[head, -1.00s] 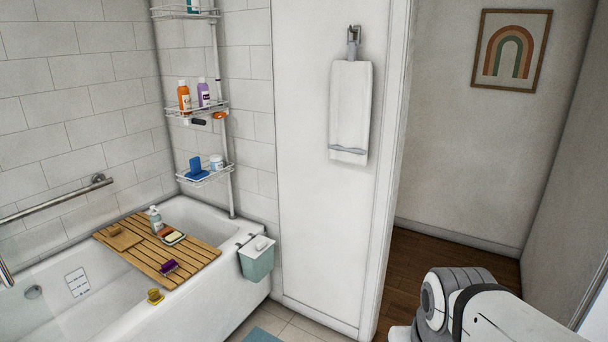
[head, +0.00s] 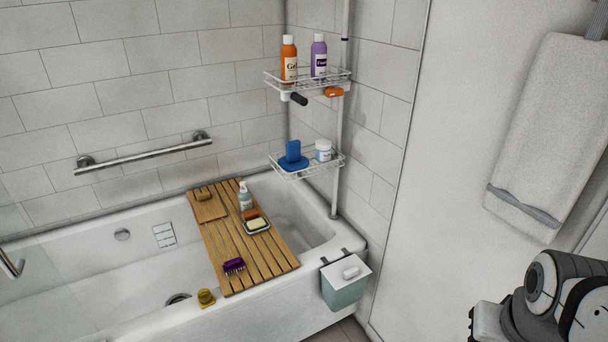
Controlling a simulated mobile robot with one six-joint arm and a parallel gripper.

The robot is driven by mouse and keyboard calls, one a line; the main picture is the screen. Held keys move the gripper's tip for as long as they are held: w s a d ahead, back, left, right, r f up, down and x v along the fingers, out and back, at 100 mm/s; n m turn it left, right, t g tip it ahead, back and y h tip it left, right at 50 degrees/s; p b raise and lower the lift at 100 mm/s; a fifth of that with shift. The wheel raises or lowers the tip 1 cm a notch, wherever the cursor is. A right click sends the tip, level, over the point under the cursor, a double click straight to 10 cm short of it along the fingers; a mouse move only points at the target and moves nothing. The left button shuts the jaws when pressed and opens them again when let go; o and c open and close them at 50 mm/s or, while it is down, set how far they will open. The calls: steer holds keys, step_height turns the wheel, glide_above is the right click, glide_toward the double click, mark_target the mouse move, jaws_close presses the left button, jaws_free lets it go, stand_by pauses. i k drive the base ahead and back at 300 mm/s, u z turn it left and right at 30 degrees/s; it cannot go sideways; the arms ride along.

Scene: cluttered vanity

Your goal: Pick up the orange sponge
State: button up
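Two small orange things are in the head view. One is a bright orange block (head: 333,92) at the front edge of the upper wire shelf (head: 318,83). The other is a duller orange-brown piece (head: 250,214) on the wooden bath tray (head: 222,240), just behind a soap dish (head: 257,227). I cannot tell for sure which is the sponge. Part of my arm shows at the lower right, far from both. My gripper's fingertips do not show.
The upper shelf also holds an orange bottle (head: 289,60), a purple bottle (head: 319,56) and a black item (head: 298,98). The lower shelf holds a blue item (head: 293,157) and a jar (head: 323,150). The bathtub (head: 275,303) and a hanging bin (head: 344,287) stand below.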

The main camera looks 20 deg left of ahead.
mark_target(249, 215)
steer(key=u, duration=0.65)
steer(key=i, duration=1.2)
steer(key=u, duration=0.55)
steer(key=k, duration=0.95)
steer(key=u, duration=0.2)
steer(key=i, duration=0.95)
steer(key=z, duration=0.05)
